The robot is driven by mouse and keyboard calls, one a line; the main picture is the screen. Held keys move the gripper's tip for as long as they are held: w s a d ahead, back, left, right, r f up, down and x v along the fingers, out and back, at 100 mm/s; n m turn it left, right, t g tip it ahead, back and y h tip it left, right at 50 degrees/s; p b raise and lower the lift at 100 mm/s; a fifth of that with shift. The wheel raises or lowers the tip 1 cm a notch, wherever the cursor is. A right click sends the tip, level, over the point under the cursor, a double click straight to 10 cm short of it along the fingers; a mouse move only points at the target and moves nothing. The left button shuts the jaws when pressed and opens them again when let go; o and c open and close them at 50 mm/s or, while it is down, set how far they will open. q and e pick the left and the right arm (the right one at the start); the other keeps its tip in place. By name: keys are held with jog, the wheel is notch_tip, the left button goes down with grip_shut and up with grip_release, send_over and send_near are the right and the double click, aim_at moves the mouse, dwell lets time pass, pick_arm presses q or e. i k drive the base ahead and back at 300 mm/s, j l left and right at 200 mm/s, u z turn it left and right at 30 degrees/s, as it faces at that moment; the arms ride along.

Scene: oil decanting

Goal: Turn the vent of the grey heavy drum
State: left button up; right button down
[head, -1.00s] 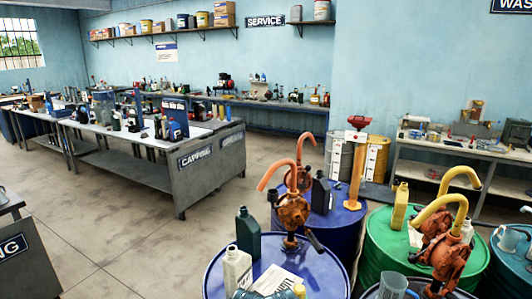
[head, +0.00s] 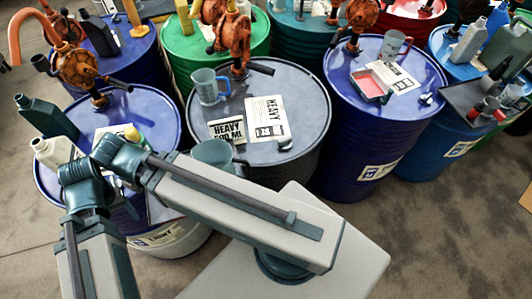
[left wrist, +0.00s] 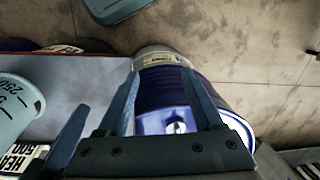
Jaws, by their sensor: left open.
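The grey heavy drum (head: 311,112) stands in the middle of the head view. On its top are two HEAVY cards (head: 268,118), an orange hand pump (head: 234,40) and a clear measuring jug (head: 209,87). A small silver vent (head: 286,144) sits near its front rim. A second jug (head: 213,154) is partly covered by my left arm. In the left wrist view my left gripper (left wrist: 165,100) is open and empty. A measuring jug (left wrist: 15,108) and a HEAVY card (left wrist: 18,160) are left of it. My left fingertips cannot be made out in the head view; my right gripper is not in view.
Blue drums stand left (head: 165,119) and right (head: 432,81) of the grey one; a green drum (head: 177,57) is behind. The left drum carries bottles (head: 44,116) and a pump. Bare floor (head: 420,225) lies at the front right.

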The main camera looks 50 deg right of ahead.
aim_at(287, 142)
jog(key=k+z, duration=0.2)
jog(key=z, duration=0.2)
jog(key=k+z, duration=0.15)
jog(key=z, duration=0.25)
jog(key=k+z, duration=0.2)
jog(key=z, duration=0.15)
jog(key=k+l+z, duration=0.15)
jog(key=z, duration=0.25)
jog(key=i+j+z, duration=0.25)
jog(key=z, duration=0.15)
jog(key=i+j, duration=0.3)
jog(key=j, duration=0.2)
jog(key=k+u, duration=0.05)
